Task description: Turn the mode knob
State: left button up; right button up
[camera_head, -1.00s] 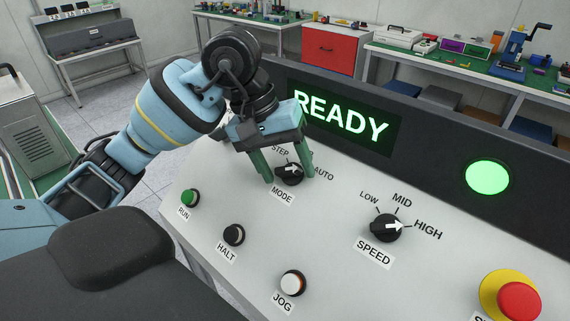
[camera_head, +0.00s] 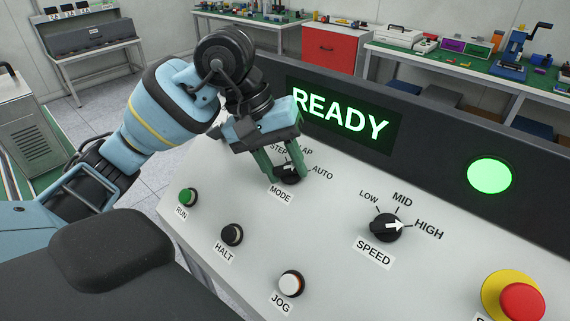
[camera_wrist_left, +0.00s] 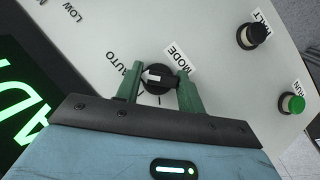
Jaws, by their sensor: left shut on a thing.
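The mode knob (camera_head: 287,175) is a small black dial with a white arrow, on the sloped white panel (camera_head: 330,215) above its MODE label. It also shows in the left wrist view (camera_wrist_left: 157,84), where its arrow points left, to the AUTO side. The exact mark it meets is hard to tell. My left gripper (camera_head: 289,180) comes down from above, its two green fingers shut on the knob, one on each side. The fingers hide part of the knob and dial markings in the head view. My right gripper is not in view.
The green RUN button (camera_head: 188,196), black HALT button (camera_head: 232,235) and white JOG button (camera_head: 291,283) lie nearby. The speed knob (camera_head: 386,227) stands to the right, pointing at HIGH. A red stop button (camera_head: 522,303) is at lower right. The READY display (camera_head: 340,120) rises behind.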

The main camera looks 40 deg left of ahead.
pick_arm(q)
jog(key=n+h+b, duration=0.1)
jog(key=n+t+b, duration=0.1)
jog(key=n+b, duration=0.1)
jog(key=n+t+h+b, duration=0.1)
jog(key=n, duration=0.1)
jog(key=shift+a+f+h+b, duration=0.15)
jog(key=shift+f+h+b, duration=0.15)
jog(key=shift+f+b, duration=0.05)
jog(key=n+t+b, duration=0.1)
jog(key=n+b, duration=0.2)
jog(key=shift+s+r+t+h, duration=0.1)
jog(key=shift+t+h, duration=0.2)
jog(key=shift+t, duration=0.1)
jog(key=shift+r+n+t+b, duration=0.15)
jog(key=shift+n+t+b, duration=0.15)
jog(key=shift+n+b, duration=0.2)
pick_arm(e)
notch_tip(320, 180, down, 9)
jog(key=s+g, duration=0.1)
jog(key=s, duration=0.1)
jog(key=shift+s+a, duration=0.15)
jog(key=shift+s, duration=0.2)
pick_arm(q)
jog(key=o, duration=1)
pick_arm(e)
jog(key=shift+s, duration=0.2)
pick_arm(q)
jog(key=shift+s, duration=0.1)
